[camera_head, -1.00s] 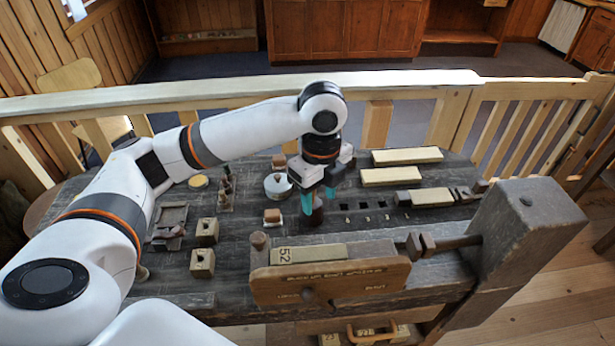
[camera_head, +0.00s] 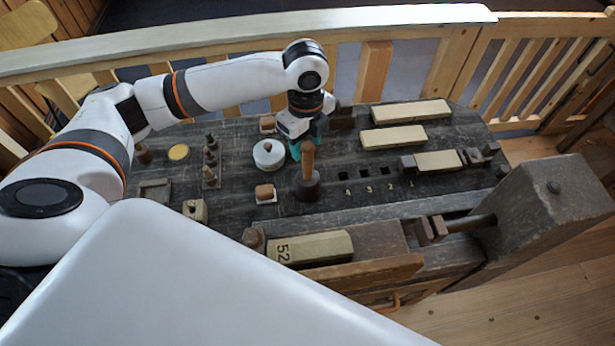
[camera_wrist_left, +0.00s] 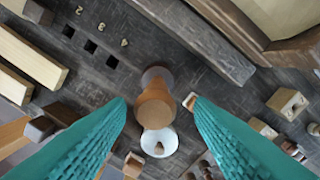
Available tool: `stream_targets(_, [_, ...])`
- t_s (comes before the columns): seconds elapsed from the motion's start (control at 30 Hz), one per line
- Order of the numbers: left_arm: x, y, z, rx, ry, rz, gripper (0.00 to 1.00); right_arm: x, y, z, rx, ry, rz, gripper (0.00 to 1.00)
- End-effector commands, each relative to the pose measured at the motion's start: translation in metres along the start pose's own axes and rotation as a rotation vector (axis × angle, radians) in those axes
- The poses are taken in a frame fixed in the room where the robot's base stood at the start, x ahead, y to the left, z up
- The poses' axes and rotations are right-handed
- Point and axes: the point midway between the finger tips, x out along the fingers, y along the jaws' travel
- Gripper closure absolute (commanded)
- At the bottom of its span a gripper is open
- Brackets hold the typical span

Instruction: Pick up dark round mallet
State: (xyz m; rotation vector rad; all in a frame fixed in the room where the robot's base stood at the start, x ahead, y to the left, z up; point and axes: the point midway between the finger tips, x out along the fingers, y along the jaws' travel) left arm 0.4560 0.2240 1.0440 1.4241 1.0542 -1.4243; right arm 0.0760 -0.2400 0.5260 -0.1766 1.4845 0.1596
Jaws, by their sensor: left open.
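The dark round mallet (camera_head: 308,187) stands head down on the dark bench top, with its brown wooden handle pointing up. In the left wrist view the handle (camera_wrist_left: 155,108) is seen from above, with part of the dark head (camera_wrist_left: 157,76) showing past it. My left gripper (camera_head: 304,147) is at the upper part of the handle, pointing down, its teal fingers partly hidden behind the handle. In the left wrist view its fingers (camera_wrist_left: 158,101) are apart, one on each side of the handle, with visible gaps. My right gripper is not in view.
A white round pot (camera_head: 268,155) stands left of the mallet. Small wooden blocks (camera_head: 265,194) are near it. Pale bars (camera_head: 393,137) lie at the right, beyond numbered square holes (camera_head: 367,172). A block marked 52 (camera_head: 312,247) lies at the front, by the vise (camera_head: 540,215).

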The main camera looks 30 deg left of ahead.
Motion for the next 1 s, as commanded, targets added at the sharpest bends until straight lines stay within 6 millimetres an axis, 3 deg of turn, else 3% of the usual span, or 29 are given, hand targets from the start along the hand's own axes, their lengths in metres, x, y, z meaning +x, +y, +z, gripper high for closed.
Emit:
stream_targets(0.4, [0.049, 0.002, 0.002, 0.001, 0.0, -0.001, 0.52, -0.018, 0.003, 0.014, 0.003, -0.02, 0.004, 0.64])
stream_targets(0.67, [0.053, 0.003, 0.002, 0.001, 0.001, 0.001, 0.52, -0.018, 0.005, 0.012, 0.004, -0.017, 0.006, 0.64])
stream_targets(1.0, [0.053, 0.003, 0.002, 0.001, 0.001, 0.001, 1.0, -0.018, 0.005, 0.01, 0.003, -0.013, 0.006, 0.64])
